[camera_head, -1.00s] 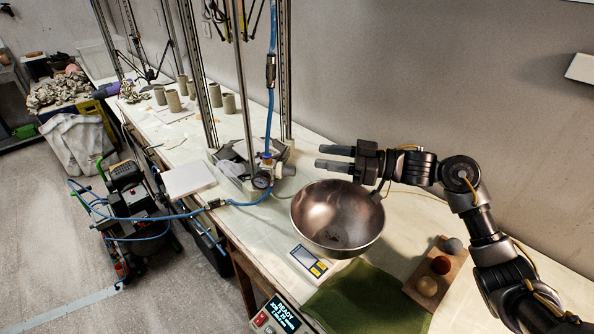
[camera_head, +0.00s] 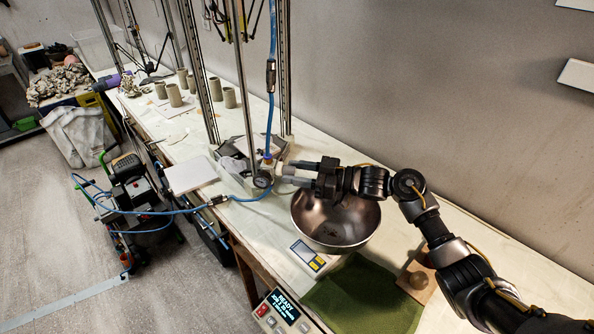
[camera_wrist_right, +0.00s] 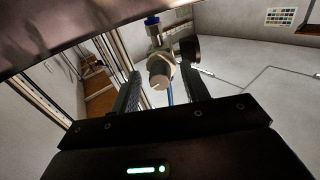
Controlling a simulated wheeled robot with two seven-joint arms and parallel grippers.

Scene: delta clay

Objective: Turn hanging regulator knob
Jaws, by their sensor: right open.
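The hanging regulator (camera_head: 265,170) is on the blue hose above the bench, with a round dark-faced gauge (camera_head: 262,181) at its front. Its pale round knob (camera_wrist_right: 159,76) faces the right wrist camera, below a metal body (camera_wrist_right: 160,58) and a blue fitting. My right gripper (camera_head: 290,173) reaches in from the right, open, its two fingers pointing left at the regulator. In the right wrist view the knob shows between the two fingers, around the level of their tips; I cannot tell whether they touch it. My left gripper is not in view.
A steel bowl (camera_head: 335,222) stands right below my right gripper and wrist. Metal uprights (camera_head: 243,90) stand beside the regulator. The wall is behind.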

